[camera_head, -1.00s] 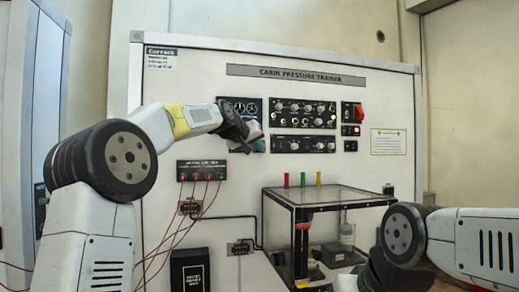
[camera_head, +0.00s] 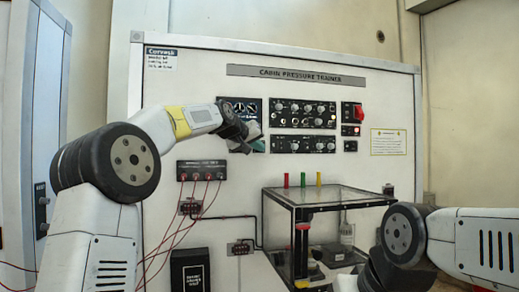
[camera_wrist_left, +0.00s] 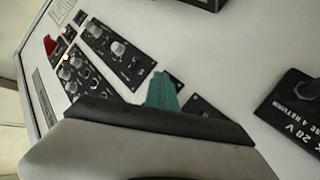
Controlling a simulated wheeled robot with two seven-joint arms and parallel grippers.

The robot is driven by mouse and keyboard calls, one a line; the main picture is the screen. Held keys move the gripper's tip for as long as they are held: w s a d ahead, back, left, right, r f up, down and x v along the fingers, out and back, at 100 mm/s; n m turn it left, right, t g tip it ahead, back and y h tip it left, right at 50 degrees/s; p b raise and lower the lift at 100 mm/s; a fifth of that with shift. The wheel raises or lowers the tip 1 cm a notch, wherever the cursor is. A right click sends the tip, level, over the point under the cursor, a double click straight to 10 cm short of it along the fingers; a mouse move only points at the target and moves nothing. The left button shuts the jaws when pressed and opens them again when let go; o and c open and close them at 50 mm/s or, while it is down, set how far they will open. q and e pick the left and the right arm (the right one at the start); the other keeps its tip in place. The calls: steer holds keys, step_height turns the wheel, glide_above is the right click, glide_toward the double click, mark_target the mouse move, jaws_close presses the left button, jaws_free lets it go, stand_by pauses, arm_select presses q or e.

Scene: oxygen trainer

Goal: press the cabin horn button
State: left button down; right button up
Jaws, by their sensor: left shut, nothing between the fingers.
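The trainer board (camera_head: 230,90) stands upright and carries black control panels. My left gripper (camera_head: 258,146), with green fingertips, is shut and empty, in front of the board below the gauge panel (camera_head: 240,106) and left of the lower knob panel (camera_head: 303,145). In the left wrist view the green fingertips (camera_wrist_left: 163,92) overlap small black panels (camera_wrist_left: 198,106), partly hidden behind them. I cannot tell whether the tips touch the board. I cannot make out which control is the cabin horn button; labels are too small to read. My right gripper does not show, only my right arm.
The upper knob panel (camera_head: 303,113), a red switch (camera_head: 358,114) and a small red-lit panel (camera_head: 350,131) are to the right. A clear-topped stand (camera_head: 330,194) with several coloured pieces on top is below. Red cables (camera_head: 183,222) hang at lower left.

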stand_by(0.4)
arm_select(q)
steer(key=shift+s+d, duration=0.15)
steer(key=shift+s, duration=0.55)
steer(key=shift+s, duration=0.1)
steer(key=s, duration=0.2)
steer(key=s+d, duration=0.1)
steer(key=s, duration=0.1)
steer(key=shift+s+d, duration=0.15)
steer(key=shift+s, duration=0.2)
stand_by(0.5)
steer(key=s+a+f+g+y, duration=0.1)
steer(key=s+a+f, duration=0.4)
steer(key=s+f, duration=0.5)
steer(key=s+a+f+g+y, duration=0.2)
steer(key=s+a+f, duration=0.3)
steer(key=s+f, duration=0.6)
steer(key=s+a+f+g+y, duration=0.1)
steer(key=s+a+f+g, duration=0.2)
steer(key=s+f, duration=0.7)
steer(key=s+a, duration=0.2)
steer(key=s, duration=0.5)
steer(key=shift+a+f+g+y, duration=0.2)
steer(key=shift+a+g+y, duration=0.1)
